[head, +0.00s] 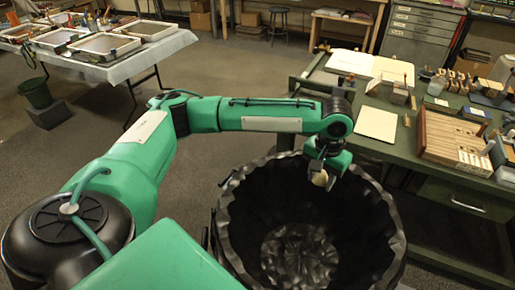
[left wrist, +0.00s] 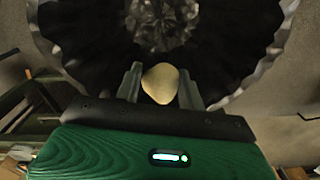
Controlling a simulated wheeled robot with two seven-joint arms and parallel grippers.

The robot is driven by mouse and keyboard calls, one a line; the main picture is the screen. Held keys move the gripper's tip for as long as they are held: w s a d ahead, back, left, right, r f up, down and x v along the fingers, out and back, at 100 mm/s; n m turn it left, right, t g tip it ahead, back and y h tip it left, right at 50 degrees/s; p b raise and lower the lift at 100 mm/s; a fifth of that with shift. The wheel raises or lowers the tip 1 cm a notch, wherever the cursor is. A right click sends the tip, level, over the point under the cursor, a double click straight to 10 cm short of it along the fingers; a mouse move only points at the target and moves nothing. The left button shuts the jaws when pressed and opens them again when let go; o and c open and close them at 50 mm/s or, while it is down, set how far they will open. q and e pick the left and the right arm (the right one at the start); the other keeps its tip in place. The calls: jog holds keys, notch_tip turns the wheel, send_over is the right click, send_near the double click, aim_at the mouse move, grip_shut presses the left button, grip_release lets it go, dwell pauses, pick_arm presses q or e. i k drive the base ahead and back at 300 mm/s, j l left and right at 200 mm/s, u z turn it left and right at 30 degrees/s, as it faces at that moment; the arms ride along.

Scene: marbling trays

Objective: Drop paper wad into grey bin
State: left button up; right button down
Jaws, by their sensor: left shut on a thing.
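The paper wad (left wrist: 160,84) is a small cream lump between the two fingers of my left gripper (left wrist: 158,88) in the left wrist view. In the head view the wad (head: 320,179) shows at the tip of my left gripper (head: 322,172), which is shut on it. The bin (head: 386,245) is a large round container with a dark, crinkled liner and a wide open mouth. The gripper holds the wad above the bin's opening, near its far rim in the head view. The left wrist view shows the dark bin interior (left wrist: 90,50) beyond the wad. My right gripper is not in view.
A green workbench (head: 450,180) with papers, a wooden rack (head: 450,140) and small jars stands right beside the bin. A table with trays (head: 105,46) is at the back left, with a green bucket (head: 36,94) near it. Open floor lies between.

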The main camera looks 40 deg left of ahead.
aim_at(294, 256)
jog(key=k+j+u, duration=0.25)
jog(key=u, duration=0.25)
jog(key=i+l+u, duration=0.1)
jog(key=l, duration=0.2)
jog(key=i+l+u, duration=0.15)
jog(key=l, duration=0.2)
jog(key=i+l+u, duration=0.1)
jog(key=l, duration=0.25)
jog(key=i, duration=0.1)
